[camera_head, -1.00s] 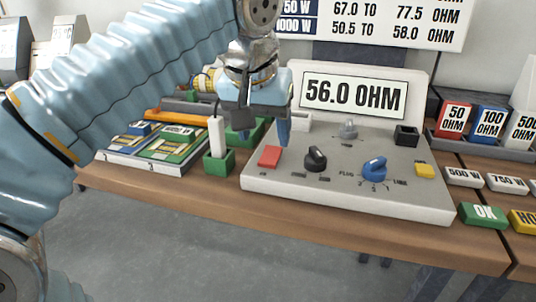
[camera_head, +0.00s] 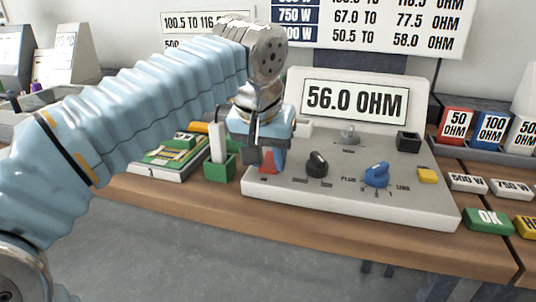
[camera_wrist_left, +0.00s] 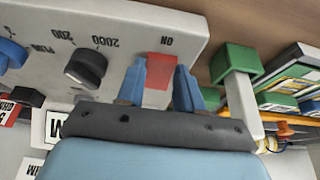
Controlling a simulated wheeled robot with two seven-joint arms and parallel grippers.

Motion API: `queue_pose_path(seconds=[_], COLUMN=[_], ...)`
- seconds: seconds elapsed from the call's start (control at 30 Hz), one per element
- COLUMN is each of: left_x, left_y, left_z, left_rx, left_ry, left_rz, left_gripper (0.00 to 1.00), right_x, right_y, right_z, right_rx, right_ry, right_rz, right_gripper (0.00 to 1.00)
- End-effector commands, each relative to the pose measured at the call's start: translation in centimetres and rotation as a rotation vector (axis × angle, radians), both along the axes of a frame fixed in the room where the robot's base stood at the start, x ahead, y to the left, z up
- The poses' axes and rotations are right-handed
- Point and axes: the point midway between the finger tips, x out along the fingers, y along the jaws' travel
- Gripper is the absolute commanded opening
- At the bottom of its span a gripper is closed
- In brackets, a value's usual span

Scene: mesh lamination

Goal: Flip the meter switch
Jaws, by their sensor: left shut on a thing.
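The meter (camera_head: 340,200) is a pale grey sloped panel on the bench; its display (camera_head: 355,101) reads 56.0 OHM. The red switch (camera_head: 268,168) sits at the panel's left end, and the wrist view shows it (camera_wrist_left: 160,68) beside the word ON. The fingers partly hide the switch in the head view. A black knob (camera_head: 317,164) and a blue knob (camera_head: 376,174) are to its right. My right gripper is not in view.
A green holder (camera_head: 219,171) with a white upright piece stands just left of the meter, close to my gripper. A tray of boards (camera_head: 165,160) lies further left. OK block (camera_head: 488,220) and labelled blocks (camera_head: 467,182) are at the right.

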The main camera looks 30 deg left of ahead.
Motion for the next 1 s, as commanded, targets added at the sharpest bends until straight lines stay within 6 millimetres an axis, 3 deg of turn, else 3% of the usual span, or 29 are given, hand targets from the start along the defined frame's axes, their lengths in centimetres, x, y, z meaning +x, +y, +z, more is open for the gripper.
queue_pose_path(seconds=[0.17, 0.37, 0.6, 0.93, 0.97, 1.0], left_x=[0.0, 0.5, 1.0, 1.0, 1.0, 0.9], left_y=[0.0, 0.0, 0.2, 0.2, 0.2, 0.2], left_z=[0.3, 1.0, 0.6, 0.6, 0.6, 0.6], left_rx=[-0.002, -0.032, -0.067, -0.068, -0.068, -0.068], left_ry=[0.009, 0.126, 0.273, 0.285, 0.285, 0.285], left_rz=[0.000, -0.005, -0.002, 0.000, 0.000, 0.000], left_gripper=[0.06, 0.06, 0.06, 0.06, 0.41, 0.47], right_x=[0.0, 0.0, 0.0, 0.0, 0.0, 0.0], right_y=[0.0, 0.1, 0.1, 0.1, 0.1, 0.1], right_z=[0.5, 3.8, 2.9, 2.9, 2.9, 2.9], right_rx=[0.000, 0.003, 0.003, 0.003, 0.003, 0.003], right_ry=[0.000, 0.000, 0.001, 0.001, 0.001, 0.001], right_rz=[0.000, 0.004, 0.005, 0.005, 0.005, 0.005], right_gripper=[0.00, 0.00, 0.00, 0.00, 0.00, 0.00])
